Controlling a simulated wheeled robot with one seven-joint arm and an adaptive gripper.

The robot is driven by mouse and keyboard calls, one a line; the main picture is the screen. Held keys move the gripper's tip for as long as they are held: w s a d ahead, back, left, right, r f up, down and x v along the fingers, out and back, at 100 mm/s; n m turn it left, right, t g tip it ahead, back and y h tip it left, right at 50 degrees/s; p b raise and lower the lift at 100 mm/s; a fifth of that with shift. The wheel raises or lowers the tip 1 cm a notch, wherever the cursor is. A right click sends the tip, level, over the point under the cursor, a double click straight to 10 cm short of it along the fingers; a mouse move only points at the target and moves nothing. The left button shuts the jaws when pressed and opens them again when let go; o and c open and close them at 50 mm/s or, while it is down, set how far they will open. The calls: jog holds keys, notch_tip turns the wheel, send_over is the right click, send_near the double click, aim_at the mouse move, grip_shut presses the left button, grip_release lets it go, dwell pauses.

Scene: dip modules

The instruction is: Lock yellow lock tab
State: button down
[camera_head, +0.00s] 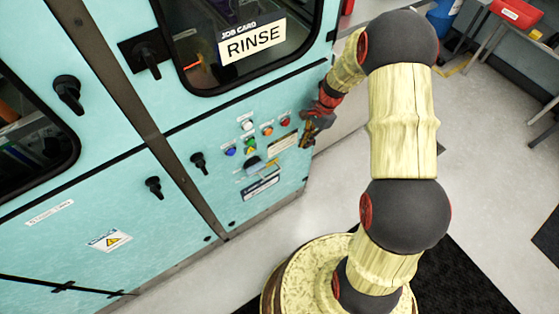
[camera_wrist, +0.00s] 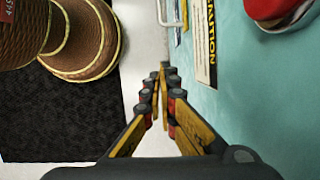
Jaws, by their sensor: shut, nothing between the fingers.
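A dark grey rotary handle (camera_head: 254,163) sits on the lower part of the turquoise cabinet's control panel. A small yellow piece (camera_head: 271,165) shows at its right side; it is too small to tell whether this is the lock tab or how it is set. My gripper (camera_head: 304,141) is at the panel's right edge, to the right of and higher than the handle. In the wrist view my gripper (camera_wrist: 163,72) has its yellow and black fingers together at the tips, shut and empty, beside the panel. The handle is not clear there.
Coloured buttons (camera_head: 267,130) sit above the handle. A yellow caution label (camera_wrist: 204,42) and a red knob (camera_wrist: 275,10) are on the panel in the wrist view. Black door handles (camera_head: 198,161) stick out to the left. Open floor (camera_head: 330,180) lies right of the cabinet.

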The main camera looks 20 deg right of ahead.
jog(key=shift+f+m, duration=0.1)
jog(key=shift+m, duration=0.2)
jog(key=shift+s, duration=0.1)
jog(key=s+a+f+b, duration=0.1)
jog(key=a+f+b, duration=0.4)
jog(key=f, duration=0.5)
jog(key=shift+s+a, duration=0.35)
jog(key=shift+a, duration=0.45)
